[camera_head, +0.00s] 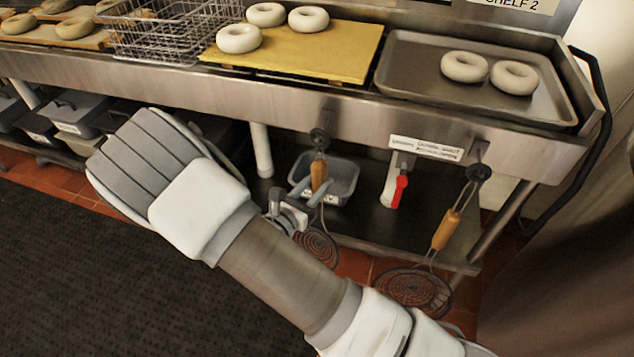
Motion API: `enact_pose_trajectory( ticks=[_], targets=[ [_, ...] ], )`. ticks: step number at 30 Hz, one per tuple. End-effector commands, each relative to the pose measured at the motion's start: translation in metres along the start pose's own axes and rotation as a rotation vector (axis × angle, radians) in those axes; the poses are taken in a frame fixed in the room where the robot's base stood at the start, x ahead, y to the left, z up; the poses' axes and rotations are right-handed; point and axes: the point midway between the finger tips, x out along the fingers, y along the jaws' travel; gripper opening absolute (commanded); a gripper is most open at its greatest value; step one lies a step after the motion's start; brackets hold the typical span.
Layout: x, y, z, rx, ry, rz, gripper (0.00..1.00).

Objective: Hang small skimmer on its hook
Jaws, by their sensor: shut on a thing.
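The small skimmer has a wooden handle (319,174) and a dark round wire head (317,247). It is upright below the front edge of the steel counter. My gripper (307,200) is shut on it near the lower end of the handle; my wrist partly hides the fingers and the skimmer. A dark round hook (319,138) on the counter front is right above the handle's top. I cannot tell whether the handle's loop is around the hook or only in front of it.
A larger skimmer (446,230) hangs from a right hook (478,172). A red-handled valve (400,189) is between them. A grey bin (333,178) stands on the lower shelf behind the small skimmer. Bagels lie on a yellow board (345,52) and a metal tray (415,70) above.

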Motion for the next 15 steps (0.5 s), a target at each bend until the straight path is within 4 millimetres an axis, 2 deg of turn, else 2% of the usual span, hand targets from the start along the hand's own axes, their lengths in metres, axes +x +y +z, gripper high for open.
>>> enact_pose_trajectory(
  ticks=[9, 10, 15],
  targets=[
    [0.0, 0.0, 0.0007, 0.001, -0.002, 0.0, 0.0],
    [0.0, -0.0001, 0.0007, 0.001, -0.002, 0.0, 0.41],
    [0.0, -0.0001, 0.0005, 0.0, -0.001, 0.0, 0.71]
  ],
)
